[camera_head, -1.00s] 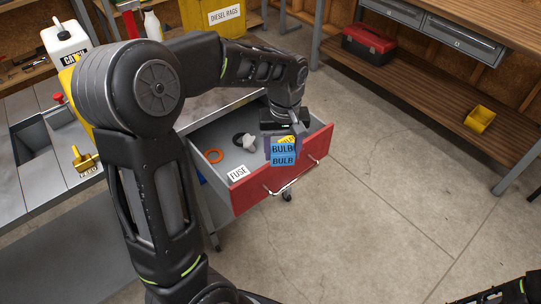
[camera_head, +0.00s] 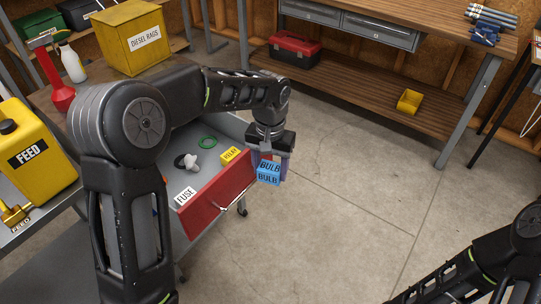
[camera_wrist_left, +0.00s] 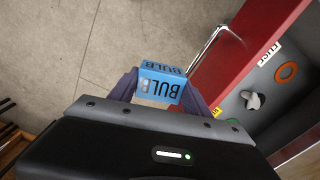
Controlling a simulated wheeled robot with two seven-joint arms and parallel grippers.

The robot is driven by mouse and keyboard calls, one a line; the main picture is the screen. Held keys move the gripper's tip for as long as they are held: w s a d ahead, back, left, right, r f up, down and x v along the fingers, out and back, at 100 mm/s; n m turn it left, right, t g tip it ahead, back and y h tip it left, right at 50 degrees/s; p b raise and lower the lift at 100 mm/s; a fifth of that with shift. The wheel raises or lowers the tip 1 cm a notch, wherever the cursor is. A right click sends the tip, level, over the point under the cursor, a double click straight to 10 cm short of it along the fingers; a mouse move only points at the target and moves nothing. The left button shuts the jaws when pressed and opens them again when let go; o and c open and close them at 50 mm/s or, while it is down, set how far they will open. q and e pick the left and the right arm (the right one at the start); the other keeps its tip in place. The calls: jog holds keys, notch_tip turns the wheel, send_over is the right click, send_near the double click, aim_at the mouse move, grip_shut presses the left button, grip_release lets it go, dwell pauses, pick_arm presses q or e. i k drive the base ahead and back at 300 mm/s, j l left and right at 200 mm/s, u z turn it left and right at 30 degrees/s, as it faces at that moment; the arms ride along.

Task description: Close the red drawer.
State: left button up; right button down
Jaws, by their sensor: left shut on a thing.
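The red drawer (camera_head: 215,205) is pulled open, with a metal handle on its front and a grey inside. It also shows in the left wrist view (camera_wrist_left: 225,60). My left gripper (camera_head: 272,158) is shut on a blue box marked BULB (camera_head: 268,172), which also shows between the fingers in the left wrist view (camera_wrist_left: 161,84). The gripper and box are just outside the drawer, beside the right end of its front. My right arm shows at the bottom right, but its gripper is out of view.
Inside the drawer are a white FUSE label or box (camera_head: 186,196), a small yellow box (camera_head: 230,154), a green ring (camera_head: 208,142) and a white piece (camera_head: 192,160). The floor right of the drawer is clear.

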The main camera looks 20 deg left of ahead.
aim_at(218, 188)
jog(key=k, duration=0.65)
jog(key=u, duration=1.7)
jog(key=i+l, duration=0.1)
jog(key=l, duration=0.75)
jog(key=i+l, duration=0.1)
jog(key=l, duration=0.8)
